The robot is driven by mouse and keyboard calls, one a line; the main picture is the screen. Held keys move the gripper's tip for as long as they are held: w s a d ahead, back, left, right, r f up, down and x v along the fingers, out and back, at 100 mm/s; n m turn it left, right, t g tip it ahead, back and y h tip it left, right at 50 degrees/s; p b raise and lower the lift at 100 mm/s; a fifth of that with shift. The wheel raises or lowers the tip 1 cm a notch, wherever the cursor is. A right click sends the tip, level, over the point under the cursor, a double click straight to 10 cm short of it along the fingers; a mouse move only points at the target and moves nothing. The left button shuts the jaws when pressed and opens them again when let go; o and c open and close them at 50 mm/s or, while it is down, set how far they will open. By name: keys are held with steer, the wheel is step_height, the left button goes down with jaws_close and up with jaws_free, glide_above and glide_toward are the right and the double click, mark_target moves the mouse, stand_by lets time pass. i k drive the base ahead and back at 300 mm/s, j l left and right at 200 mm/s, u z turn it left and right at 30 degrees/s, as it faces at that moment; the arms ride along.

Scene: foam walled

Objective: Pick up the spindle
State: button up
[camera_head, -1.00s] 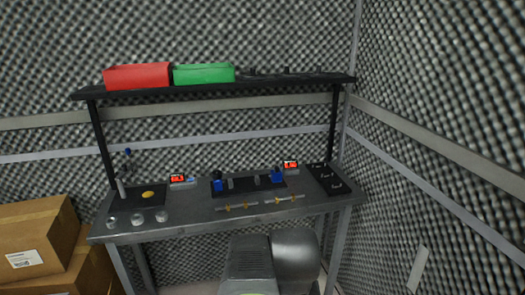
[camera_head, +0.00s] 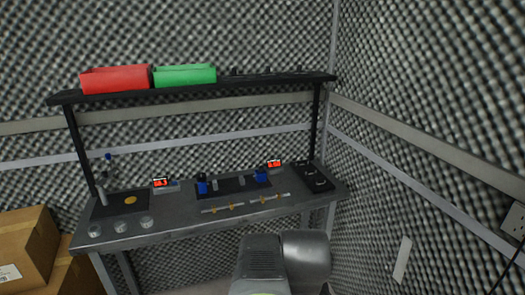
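Two thin silver rods with brass-coloured pieces, one at left (camera_head: 222,208) and one at right (camera_head: 269,198), lie along the front of the grey workbench (camera_head: 185,226). One may be the spindle, but they are too small to tell for sure. Behind them is a black fixture (camera_head: 230,191) with blue blocks (camera_head: 202,184) and small grey uprights. My gripper is out of view. Only a grey link of my arm shows at the bottom middle, in front of the bench and apart from the rods.
A black pad (camera_head: 105,211) with a yellow disc, several clear round pieces (camera_head: 147,222) and a dark tray (camera_head: 313,177) share the bench. Red (camera_head: 115,80) and green (camera_head: 185,76) bins stand on the overhead shelf. Cardboard boxes (camera_head: 25,245) are at left; a foam wall closes the right.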

mark_target(278, 196)
steer(key=i+j, duration=0.2)
steer(key=i, duration=0.25)
steer(key=i+j, duration=0.15)
steer(key=i, duration=0.35)
steer(key=i+j, duration=0.2)
steer(key=i, duration=0.25)
